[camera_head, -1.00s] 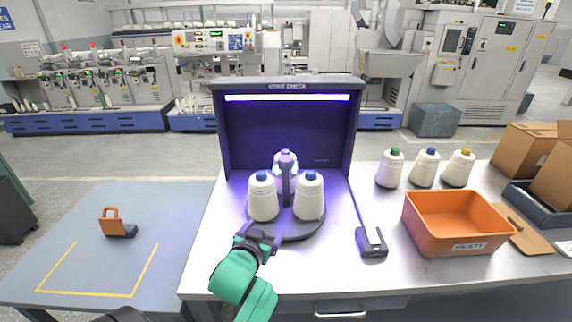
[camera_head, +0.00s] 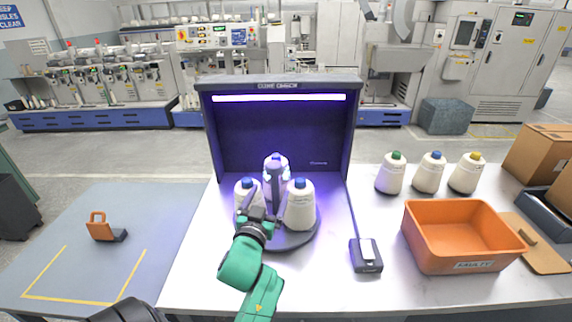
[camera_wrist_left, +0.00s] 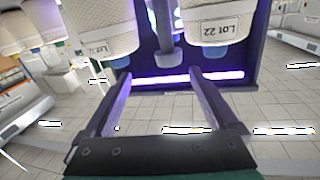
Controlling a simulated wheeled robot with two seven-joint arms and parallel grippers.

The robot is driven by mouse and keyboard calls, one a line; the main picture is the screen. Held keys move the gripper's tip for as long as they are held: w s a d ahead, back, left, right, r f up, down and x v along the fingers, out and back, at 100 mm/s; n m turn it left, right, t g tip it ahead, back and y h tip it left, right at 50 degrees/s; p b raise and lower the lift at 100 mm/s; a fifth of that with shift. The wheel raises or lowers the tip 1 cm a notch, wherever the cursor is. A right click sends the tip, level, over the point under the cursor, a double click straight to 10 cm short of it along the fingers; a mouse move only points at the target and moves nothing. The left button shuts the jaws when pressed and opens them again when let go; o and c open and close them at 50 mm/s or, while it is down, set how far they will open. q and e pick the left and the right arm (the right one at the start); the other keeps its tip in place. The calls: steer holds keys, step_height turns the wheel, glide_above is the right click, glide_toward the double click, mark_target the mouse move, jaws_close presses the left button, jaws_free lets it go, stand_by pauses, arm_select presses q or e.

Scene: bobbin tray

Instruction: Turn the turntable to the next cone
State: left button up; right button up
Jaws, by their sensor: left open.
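The dark round turntable (camera_head: 300,242) stands in front of the purple-lit check booth (camera_head: 285,130). It carries white cones with blue tops: a front-left cone (camera_head: 243,187), a front-right cone (camera_head: 301,205) and a rear cone (camera_head: 277,158). A grey central post (camera_head: 275,180) rises between them. My left gripper (camera_head: 268,206) is open and empty at the front of the turntable, between the two front cones, partly hiding the left one. In the left wrist view, the cones (camera_wrist_left: 102,30) (camera_wrist_left: 213,20) and post (camera_wrist_left: 166,25) appear upside down beyond the spread fingers (camera_wrist_left: 160,75). My right gripper is out of view.
A small dark device (camera_head: 366,258) with a cable lies right of the turntable. An orange bin (camera_head: 462,238) and several loose cones (camera_head: 428,174) stand further right, near cardboard boxes (camera_head: 537,155). An orange-handled block (camera_head: 104,230) sits on the left grey mat. The white tabletop between turntable and bin is mostly clear.

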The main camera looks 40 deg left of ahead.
mark_target(272, 172)
arm_select(q)
steer(key=x, duration=0.4)
steer(key=p+x, duration=0.1)
steer(key=x, duration=0.2)
steer(key=a+r+p+x, duration=0.1)
steer(key=x, duration=0.3)
steer(key=shift+a, duration=0.2)
steer(key=shift+s+a+r, duration=0.1)
steer(key=shift+s+r, duration=0.05)
steer(key=shift+s, duration=0.15)
steer(key=shift+w, duration=0.2)
jaws_close()
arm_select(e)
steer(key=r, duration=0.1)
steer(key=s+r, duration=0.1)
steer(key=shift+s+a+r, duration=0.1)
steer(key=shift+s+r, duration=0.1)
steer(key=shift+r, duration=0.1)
